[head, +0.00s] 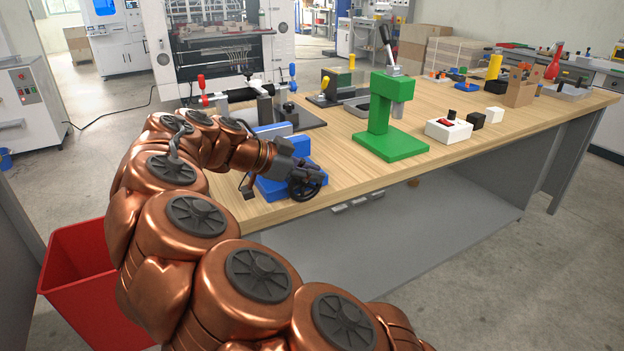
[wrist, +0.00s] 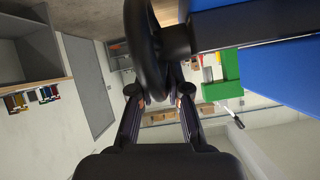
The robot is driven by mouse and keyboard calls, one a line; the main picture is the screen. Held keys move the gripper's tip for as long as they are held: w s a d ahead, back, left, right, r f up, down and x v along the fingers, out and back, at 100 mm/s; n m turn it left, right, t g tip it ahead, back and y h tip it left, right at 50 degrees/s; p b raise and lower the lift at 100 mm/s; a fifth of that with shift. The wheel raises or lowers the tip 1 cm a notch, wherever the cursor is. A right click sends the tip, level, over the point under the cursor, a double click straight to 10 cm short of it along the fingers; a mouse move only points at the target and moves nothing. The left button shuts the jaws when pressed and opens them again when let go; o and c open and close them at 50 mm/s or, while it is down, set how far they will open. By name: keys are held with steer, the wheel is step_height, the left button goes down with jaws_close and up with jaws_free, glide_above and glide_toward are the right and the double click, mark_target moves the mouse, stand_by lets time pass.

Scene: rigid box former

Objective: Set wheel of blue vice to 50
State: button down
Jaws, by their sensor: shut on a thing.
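The blue vice (head: 270,192) sits at the near left edge of the workbench. Its black spoked wheel (head: 311,193) is on the front side, over the bench edge. My gripper (head: 300,176) is at the wheel and hides part of it. In the wrist view the wheel (wrist: 146,50) shows edge-on, with its rim between my gripper's fingers (wrist: 160,95), and they are shut on it. The vice body (wrist: 262,28) fills the upper right there. I cannot read any scale or setting on the wheel.
A green press (head: 391,135) with a lever stands right of the vice on the workbench (head: 330,190). Behind the vice are clamps with red and blue knobs (head: 202,82). A white box with a red switch (head: 449,130) is farther right. A red bin (head: 75,265) stands on the floor at left.

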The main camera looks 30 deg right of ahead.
stand_by(0.4)
steer(key=c, duration=1.4)
jaws_free()
steer(key=shift+a, duration=0.1)
steer(key=v, duration=1.2)
